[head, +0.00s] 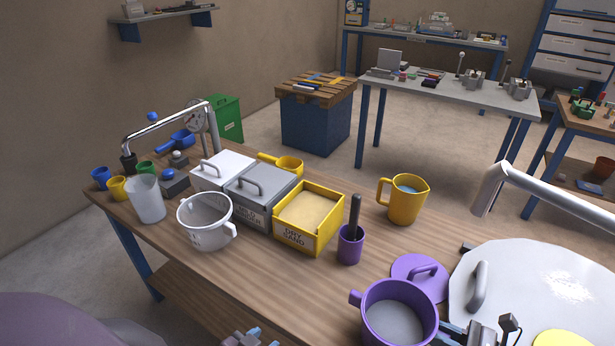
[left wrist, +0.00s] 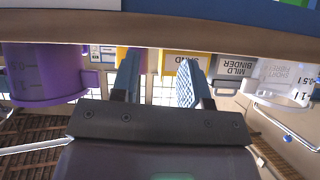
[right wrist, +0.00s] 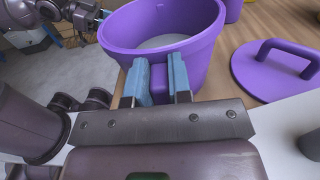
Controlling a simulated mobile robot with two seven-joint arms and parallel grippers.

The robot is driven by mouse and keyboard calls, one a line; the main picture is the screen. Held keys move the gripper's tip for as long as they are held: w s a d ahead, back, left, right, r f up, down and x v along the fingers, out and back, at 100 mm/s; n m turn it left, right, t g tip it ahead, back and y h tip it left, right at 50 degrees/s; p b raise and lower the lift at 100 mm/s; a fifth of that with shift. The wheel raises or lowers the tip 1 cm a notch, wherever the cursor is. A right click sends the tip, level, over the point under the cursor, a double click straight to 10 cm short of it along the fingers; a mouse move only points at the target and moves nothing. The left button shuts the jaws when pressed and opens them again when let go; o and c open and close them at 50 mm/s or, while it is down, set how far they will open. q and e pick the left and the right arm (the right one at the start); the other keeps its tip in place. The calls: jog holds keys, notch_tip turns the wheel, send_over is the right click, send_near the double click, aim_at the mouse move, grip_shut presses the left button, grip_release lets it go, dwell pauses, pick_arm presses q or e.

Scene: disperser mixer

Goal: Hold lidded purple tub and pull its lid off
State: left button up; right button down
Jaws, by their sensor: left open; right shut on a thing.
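The purple tub (head: 366,300) stands open at the table's front, with grey contents showing inside. Its purple lid (head: 418,268) with a loop handle lies off the tub, flat on the table just behind it. The lid also shows in the right wrist view (right wrist: 262,85). My right gripper (head: 446,334) is shut on the tub's side handle, and the tub wall (right wrist: 205,62) rises just beyond its fingers in the right wrist view. My left gripper (head: 246,338) is open and empty at the table's front edge, left of the tub. The tub also shows in the left wrist view (left wrist: 40,75).
A purple cup (head: 350,247) with a dark handle in it, a yellow sand box (head: 290,240) and a yellow jug (head: 404,208) stand behind and left. A white pot (head: 205,230) is further left. A large white round lid (head: 530,275) lies to the right.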

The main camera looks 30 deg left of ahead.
pick_arm(q)
jog(key=s+r, duration=0.5)
jog(key=r, duration=0.3)
jog(key=shift+r, duration=0.15)
pick_arm(e)
jog(key=c, duration=1.4)
grip_release()
jog(key=shift+r, duration=0.1)
pick_arm(q)
jog(key=shift+r, duration=0.15)
pick_arm(e)
jog(key=shift+r, duration=0.5)
jog(key=o, duration=0.6)
jog(key=shift+c, duration=0.2)
